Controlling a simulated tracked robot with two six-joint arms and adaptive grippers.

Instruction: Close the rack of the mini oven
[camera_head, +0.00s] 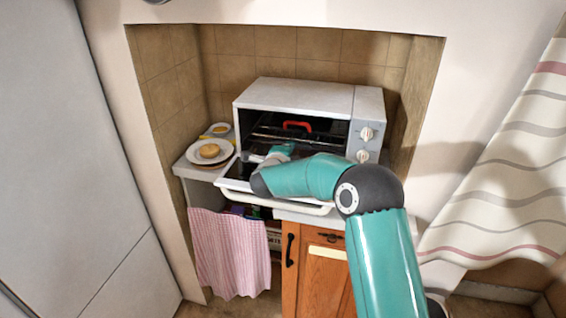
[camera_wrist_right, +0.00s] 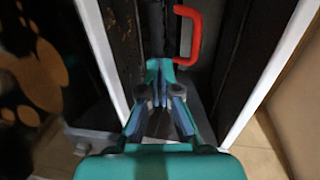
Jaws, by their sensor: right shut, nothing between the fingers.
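The white mini oven (camera_head: 295,95) stands on a counter in a tiled niche. Its door (camera_head: 235,185) is folded down, with a white handle bar along the front edge. A dark wire rack (camera_head: 268,136) shows inside the cavity; my arm hides part of it, so how far out it sits is hard to tell. A red handle (camera_head: 297,125) is inside the cavity and also shows in the right wrist view (camera_wrist_right: 194,35). My right gripper (camera_head: 282,149) is at the oven opening above the door, shut and empty. In the wrist view, its fingers (camera_wrist_right: 160,75) point into the oven, left of and below the red handle.
Plates with round food (camera_head: 209,150) stand on the counter left of the oven. A pink striped cloth (camera_head: 230,245) hangs below, beside a wooden cabinet (camera_head: 310,270). A striped curtain (camera_head: 510,160) hangs at the right. The niche walls are close on both sides.

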